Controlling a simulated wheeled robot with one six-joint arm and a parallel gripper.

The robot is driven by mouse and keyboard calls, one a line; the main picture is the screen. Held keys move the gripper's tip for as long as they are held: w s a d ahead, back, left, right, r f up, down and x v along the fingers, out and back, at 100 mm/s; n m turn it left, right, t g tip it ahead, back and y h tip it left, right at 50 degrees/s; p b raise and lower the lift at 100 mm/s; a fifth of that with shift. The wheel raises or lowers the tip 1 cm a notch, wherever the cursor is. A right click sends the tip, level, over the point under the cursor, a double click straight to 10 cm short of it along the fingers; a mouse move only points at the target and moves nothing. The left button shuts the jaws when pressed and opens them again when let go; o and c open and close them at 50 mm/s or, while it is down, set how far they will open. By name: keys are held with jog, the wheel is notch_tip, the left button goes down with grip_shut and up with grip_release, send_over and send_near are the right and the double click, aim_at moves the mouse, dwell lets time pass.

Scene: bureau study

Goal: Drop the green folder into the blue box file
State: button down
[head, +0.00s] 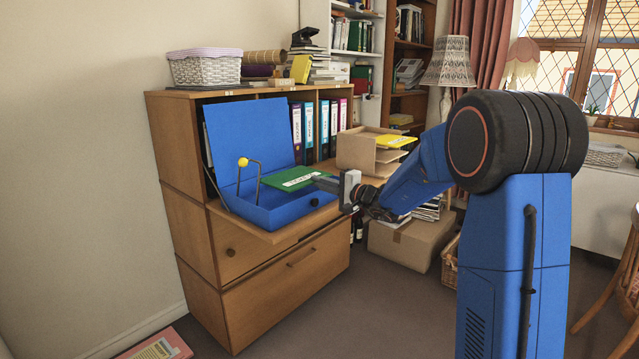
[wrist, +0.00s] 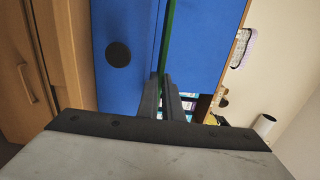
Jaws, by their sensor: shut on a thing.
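The blue box file (head: 266,210) lies open on the bureau's fold-down flap, its lid (head: 250,137) raised at the back. A wire clip with a yellow knob (head: 244,162) stands up inside it. The green folder (head: 291,179) is held roughly flat over the box's right part. My gripper (head: 328,183) comes from the right and is shut on the folder's near edge. In the wrist view my gripper (wrist: 168,95) pinches the folder, a thin green strip (wrist: 168,35) seen edge-on, against the blue box (wrist: 120,25). I cannot tell whether the folder touches the box.
A wooden letter tray (head: 357,153) with a yellow folder stands right of the box. Several ring binders (head: 309,130) stand behind the lid. A white basket (head: 205,68) sits on the bureau top. A cardboard box (head: 405,243) is on the floor below my arm.

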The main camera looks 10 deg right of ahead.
jog(key=shift+w+a, duration=0.45)
jog(key=shift+w, duration=0.1)
dwell(1.2)
jog(key=c, duration=2)
grip_release()
jog(key=shift+f, duration=0.1)
jog(key=shift+o, duration=0.4)
jog(key=shift+o, duration=1.3)
jog(key=shift+f, duration=0.1)
jog(key=shift+s+f, duration=0.1)
jog(key=shift+s, duration=0.05)
jog(key=shift+c, duration=0.5)
